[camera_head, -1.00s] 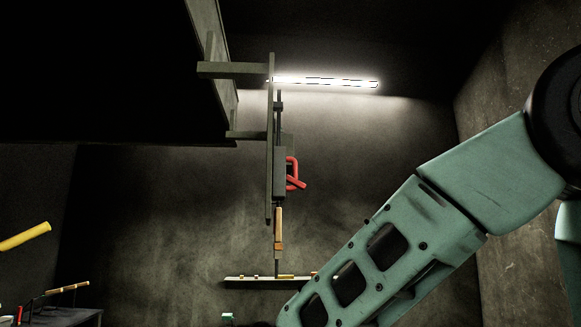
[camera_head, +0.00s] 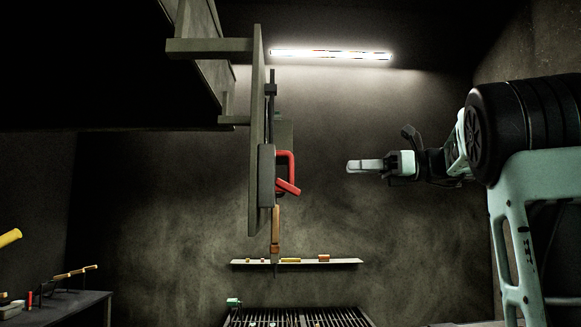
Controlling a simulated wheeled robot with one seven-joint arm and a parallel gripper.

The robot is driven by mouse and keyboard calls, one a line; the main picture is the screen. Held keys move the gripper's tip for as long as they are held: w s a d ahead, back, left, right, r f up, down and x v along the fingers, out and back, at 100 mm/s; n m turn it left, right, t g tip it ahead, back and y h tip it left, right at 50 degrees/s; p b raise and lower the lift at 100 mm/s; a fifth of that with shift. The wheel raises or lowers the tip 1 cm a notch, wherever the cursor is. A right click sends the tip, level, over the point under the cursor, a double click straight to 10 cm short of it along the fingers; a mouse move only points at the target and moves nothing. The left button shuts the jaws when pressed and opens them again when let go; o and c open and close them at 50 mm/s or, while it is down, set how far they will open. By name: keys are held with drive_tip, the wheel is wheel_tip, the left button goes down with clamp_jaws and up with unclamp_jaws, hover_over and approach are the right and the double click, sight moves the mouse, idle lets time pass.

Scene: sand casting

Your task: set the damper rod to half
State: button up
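The damper rod (camera_head: 272,105) is a thin dark upright rod. It runs along a grey vertical plate (camera_head: 257,130) hung from brackets under a dark overhead body. A tan, wood-coloured grip (camera_head: 275,228) is at its lower end. A red bent handle (camera_head: 286,172) sits on a dark block (camera_head: 266,175) at mid-height. My gripper (camera_head: 352,167) points left, at about the height of the red handle, with a gap between them in the picture. Its fingers are seen side-on and overlap, so their opening does not show. Any position marks on the plate cannot be made out.
A wall shelf (camera_head: 345,262) with small yellow and orange items shows below the grip. A dark slatted grate (camera_head: 297,316) is at the bottom. A bench (camera_head: 75,308) with tools stands at lower left. The air between my gripper and the red handle looks clear.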

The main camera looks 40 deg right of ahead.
sight(291, 181)
drive_tip(key=shift+p+x, duration=2.35)
drive_tip(key=shift+x, duration=5.45)
drive_tip(key=shift+f, duration=0.1)
clamp_jaws()
